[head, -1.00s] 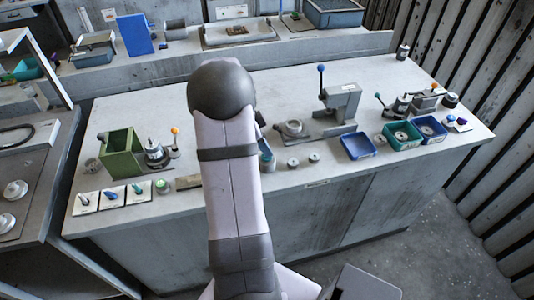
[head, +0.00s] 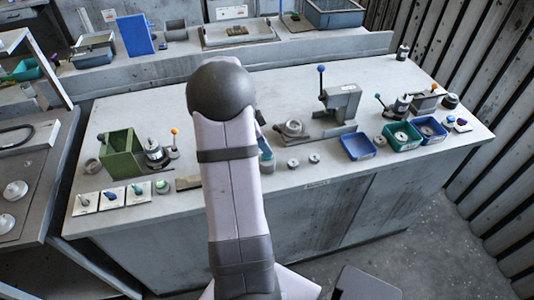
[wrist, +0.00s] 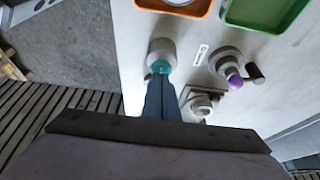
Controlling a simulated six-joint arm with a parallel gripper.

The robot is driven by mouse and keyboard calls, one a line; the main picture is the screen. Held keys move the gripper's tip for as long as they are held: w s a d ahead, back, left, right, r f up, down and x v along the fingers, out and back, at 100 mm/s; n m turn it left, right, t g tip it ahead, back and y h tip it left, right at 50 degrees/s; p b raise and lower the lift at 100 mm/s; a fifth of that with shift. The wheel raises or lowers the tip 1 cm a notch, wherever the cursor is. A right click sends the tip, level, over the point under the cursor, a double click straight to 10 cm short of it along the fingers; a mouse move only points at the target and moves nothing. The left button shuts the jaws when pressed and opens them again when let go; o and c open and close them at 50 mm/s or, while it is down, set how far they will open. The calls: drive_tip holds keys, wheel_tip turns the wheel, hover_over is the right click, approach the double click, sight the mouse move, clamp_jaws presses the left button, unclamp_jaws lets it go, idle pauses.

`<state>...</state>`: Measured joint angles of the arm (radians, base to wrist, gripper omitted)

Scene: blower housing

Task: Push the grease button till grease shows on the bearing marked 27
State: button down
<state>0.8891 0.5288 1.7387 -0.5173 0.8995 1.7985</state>
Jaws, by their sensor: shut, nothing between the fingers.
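My gripper (wrist: 158,82) is shut and empty in the wrist view, its narrow blue-grey fingers pointing up the picture. The tips overlap the teal top (wrist: 160,67) of a short grey cylinder (wrist: 161,50) near the bench edge; I cannot tell whether they touch it. In the head view my arm hides most of the gripper. A grey cylinder with a teal top (head: 267,158) shows just right of the arm. A grey round device with a purple knob (wrist: 235,80) and a bearing-like block (wrist: 201,102) stand to the right in the wrist view. No 27 is legible, and I see no grease.
An orange tray (wrist: 200,10) and a green tray (wrist: 228,20) lie at the top of the wrist view. In the head view, a lever press (head: 342,105), a blue tray (head: 357,147) and small round parts (head: 293,164) stand right of my arm.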

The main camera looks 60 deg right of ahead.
drive_tip(key=shift+f, duration=0.2)
drive_tip(key=shift+f+b, duration=0.3)
drive_tip(key=shift+b, duration=0.15)
drive_tip(key=shift+r, duration=0.5)
